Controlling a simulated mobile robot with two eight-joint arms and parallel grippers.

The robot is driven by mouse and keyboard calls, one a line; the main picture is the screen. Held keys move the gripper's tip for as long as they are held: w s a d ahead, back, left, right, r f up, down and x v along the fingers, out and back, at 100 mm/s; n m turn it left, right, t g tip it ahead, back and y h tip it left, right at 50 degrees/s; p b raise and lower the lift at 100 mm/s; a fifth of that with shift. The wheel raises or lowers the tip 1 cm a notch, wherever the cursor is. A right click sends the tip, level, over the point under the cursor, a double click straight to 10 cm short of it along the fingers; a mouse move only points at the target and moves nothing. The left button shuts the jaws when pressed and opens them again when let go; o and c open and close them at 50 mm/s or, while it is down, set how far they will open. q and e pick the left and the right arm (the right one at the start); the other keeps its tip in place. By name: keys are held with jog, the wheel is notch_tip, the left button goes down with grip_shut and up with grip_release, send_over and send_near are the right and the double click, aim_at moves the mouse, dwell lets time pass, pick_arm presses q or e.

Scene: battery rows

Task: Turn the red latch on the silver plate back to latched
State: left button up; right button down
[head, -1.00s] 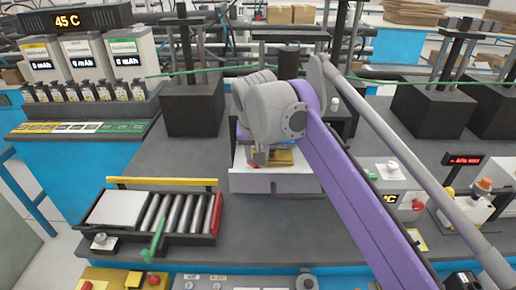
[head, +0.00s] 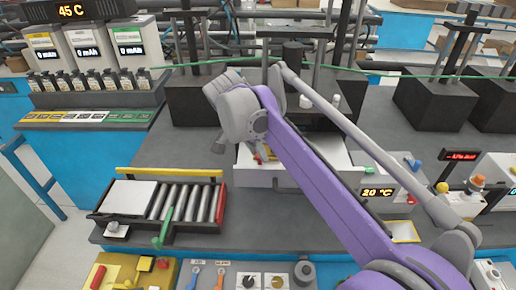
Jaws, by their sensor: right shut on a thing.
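The silver plate (head: 237,282) lies at the bottom middle of the head view, cut off by the lower edge. A clearly red handle (head: 98,277) sits on the yellow plate to the left instead. My left gripper is out of view.
The white drawer (head: 335,172) holds something yellow, and my right arm passes over it. A roller tray (head: 222,203) with a green lever (head: 164,228) stands left of centre. A 20 °C box (head: 378,194) stands to the right.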

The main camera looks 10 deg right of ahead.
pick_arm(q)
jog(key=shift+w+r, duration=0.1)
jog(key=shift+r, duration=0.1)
pick_arm(e)
jog(key=shift+m, duration=0.3)
jog(key=c, duration=0.6)
grip_release()
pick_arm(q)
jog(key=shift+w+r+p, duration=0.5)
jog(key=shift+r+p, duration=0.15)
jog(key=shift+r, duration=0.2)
pick_arm(e)
jog(key=v, duration=1)
jog(key=shift+a+r, duration=0.15)
jog(key=shift+r, duration=0.25)
